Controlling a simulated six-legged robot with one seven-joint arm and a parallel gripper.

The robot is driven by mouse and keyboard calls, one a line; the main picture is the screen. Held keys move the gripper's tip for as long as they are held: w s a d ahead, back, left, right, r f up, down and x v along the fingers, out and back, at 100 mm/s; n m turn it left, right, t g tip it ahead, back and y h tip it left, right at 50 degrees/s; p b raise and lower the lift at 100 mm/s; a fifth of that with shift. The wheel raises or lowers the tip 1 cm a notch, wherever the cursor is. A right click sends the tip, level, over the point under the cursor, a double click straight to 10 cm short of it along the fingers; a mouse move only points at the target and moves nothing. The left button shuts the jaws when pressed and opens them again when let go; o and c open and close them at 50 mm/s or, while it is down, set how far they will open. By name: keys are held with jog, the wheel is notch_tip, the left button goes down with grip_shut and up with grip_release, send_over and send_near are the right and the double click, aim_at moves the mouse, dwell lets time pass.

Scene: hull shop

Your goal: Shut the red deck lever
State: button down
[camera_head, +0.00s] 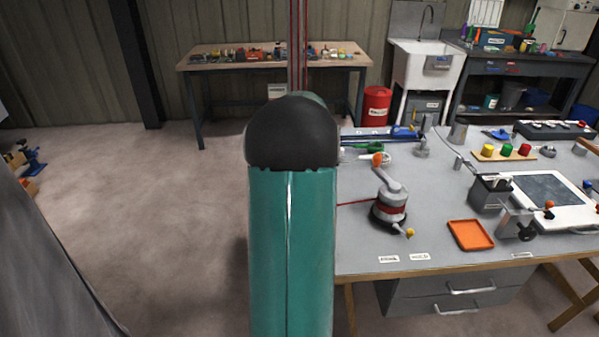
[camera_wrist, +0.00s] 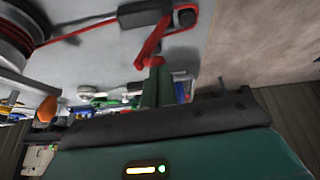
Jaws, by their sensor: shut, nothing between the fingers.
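The red deck lever (camera_wrist: 150,45) shows in the wrist view, joined to a dark housing (camera_wrist: 143,14) on the grey bench top. A red line runs by the housing. The lever sticks out from the housing toward my fingers, at an angle to it. My gripper (camera_wrist: 156,72) is shut and empty, its green fingers at the lever's free end. I cannot tell whether they touch it. In the head view my teal arm covers this part of the bench, so the lever, housing and gripper are hidden there.
A winch (camera_head: 391,205) with an orange-knobbed handle stands right of my arm; its drum also shows in the wrist view (camera_wrist: 14,38). An orange tray (camera_head: 470,235) and a colored-button board (camera_head: 505,152) lie farther right. Open floor (camera_head: 130,230) lies left.

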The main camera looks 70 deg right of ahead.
jog(key=shift+s+d+f+m+t+y, duration=0.45)
jog(key=shift+s+d+f+t+y, duration=0.3)
jog(key=shift+s+f+t, duration=0.8)
jog(key=shift+s+d+f+m+t+y, duration=0.6)
jog(key=shift+s+d+f+t, duration=0.5)
jog(key=shift+s+t, duration=0.65)
jog(key=shift+s+d+f+m+t+y, duration=0.35)
jog(key=shift+s+d+f+t+y, duration=0.35)
jog(key=shift+s+f+t, duration=1)
jog(key=shift+w+a+r, duration=0.1)
jog(key=shift+w+r, duration=0.05)
jog(key=shift+w, duration=0.05)
jog(key=shift+w+a, duration=0.1)
jog(key=shift+w, duration=0.05)
